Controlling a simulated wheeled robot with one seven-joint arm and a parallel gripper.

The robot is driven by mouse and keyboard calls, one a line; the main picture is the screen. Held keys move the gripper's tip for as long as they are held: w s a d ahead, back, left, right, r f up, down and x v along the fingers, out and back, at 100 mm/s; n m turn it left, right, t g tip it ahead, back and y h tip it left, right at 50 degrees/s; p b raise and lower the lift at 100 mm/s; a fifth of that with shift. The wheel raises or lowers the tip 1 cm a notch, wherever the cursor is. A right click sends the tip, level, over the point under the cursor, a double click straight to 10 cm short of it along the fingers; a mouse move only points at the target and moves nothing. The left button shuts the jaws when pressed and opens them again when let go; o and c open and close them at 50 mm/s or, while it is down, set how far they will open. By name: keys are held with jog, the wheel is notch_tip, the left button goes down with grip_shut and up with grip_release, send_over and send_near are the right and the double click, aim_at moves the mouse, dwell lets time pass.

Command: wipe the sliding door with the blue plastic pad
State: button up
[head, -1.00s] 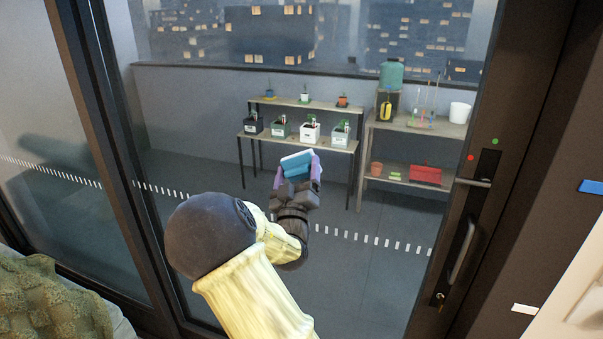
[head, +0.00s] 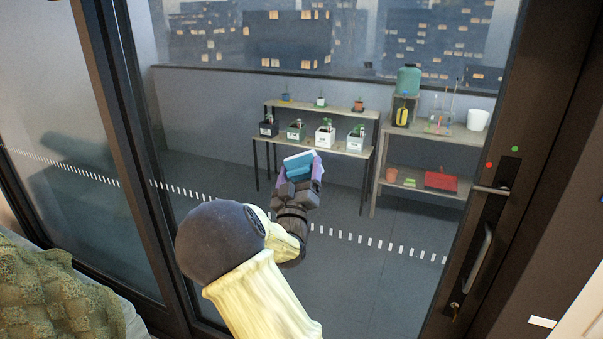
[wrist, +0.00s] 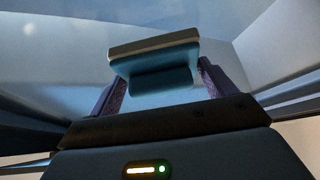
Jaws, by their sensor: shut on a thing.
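The sliding door (head: 330,265) is a large glass pane in a dark frame, with a row of white dashes across it. My gripper (head: 299,172) is in front of the glass, left of the pane's middle, with its purple fingers shut on the blue plastic pad (head: 298,161). In the wrist view the pad (wrist: 155,65) sits between the two purple fingers (wrist: 160,95), with a pale strip along its far edge. I cannot tell whether the pad touches the glass.
The door handle (head: 480,255) and lock are on the dark frame at the right. A green knitted blanket (head: 50,300) lies at the lower left. Through the glass, shelves (head: 345,150) with several plant pots and a red box (head: 440,181) stand on the balcony.

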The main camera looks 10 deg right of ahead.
jog(key=shift+s+a, duration=0.15)
jog(key=shift+s, duration=0.05)
jog(key=shift+s+a+b, duration=0.15)
jog(key=shift+s+a, duration=0.6)
jog(key=shift+s, duration=0.35)
jog(key=shift+s+a+b, duration=0.15)
jog(key=shift+s+a, duration=0.6)
jog(key=shift+s, duration=0.3)
jog(key=shift+s+a, duration=0.9)
jog(key=shift+s, duration=0.3)
jog(key=shift+f, duration=0.1)
